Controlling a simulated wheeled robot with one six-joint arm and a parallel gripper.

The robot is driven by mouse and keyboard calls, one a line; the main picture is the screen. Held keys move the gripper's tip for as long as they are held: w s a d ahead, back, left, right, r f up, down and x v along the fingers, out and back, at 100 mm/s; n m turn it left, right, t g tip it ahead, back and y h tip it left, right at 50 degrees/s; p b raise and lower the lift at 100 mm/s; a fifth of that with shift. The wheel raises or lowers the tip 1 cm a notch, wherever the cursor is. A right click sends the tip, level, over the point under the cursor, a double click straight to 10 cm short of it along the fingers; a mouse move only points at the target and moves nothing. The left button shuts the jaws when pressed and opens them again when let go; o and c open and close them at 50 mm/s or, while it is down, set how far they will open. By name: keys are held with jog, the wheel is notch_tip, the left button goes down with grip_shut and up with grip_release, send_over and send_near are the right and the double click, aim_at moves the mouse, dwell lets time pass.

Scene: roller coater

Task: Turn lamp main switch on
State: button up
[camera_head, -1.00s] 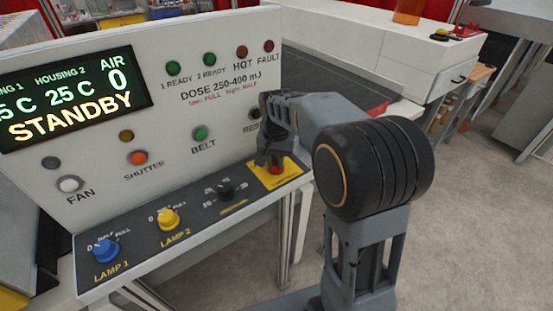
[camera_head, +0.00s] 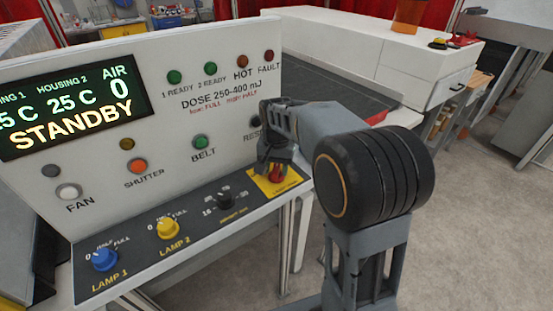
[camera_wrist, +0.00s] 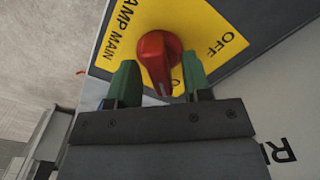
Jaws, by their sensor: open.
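The lamp main switch is a red rotary knob (camera_wrist: 158,58) on a yellow plate (camera_wrist: 210,25) marked "LAMP MAIN" and "OFF" in the wrist view. In the head view the red knob (camera_head: 276,175) is partly hidden by my gripper (camera_head: 274,160), at the right end of the sloped panel. In the wrist view my gripper (camera_wrist: 158,84) is open, with one green-tipped finger on each side of the knob. I cannot tell whether the fingers touch it. The knob's white mark points down toward the gripper body.
The panel also carries the blue LAMP 1 knob (camera_head: 104,258), the yellow LAMP 2 knob (camera_head: 168,227) and a black knob (camera_head: 224,200). A display (camera_head: 70,103) reads STANDBY. The upright face with buttons such as BELT (camera_head: 200,142) stands close behind my gripper.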

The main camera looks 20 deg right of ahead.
notch_tip(320, 180, up, 14)
jog(key=shift+f, duration=0.15)
dwell(0.3)
jog(key=n+t, duration=0.1)
jog(key=n, duration=0.3)
send_near(276, 166)
notch_tip(276, 166, down, 3)
jog(key=s, duration=0.2)
jog(key=s+f+n+t, duration=0.1)
jog(key=s+f+t, duration=0.2)
jog(key=s, duration=1.1)
jog(key=shift+s+f+n, duration=0.3)
jog(key=shift+s+f, duration=0.1)
jog(key=shift+f, duration=0.35)
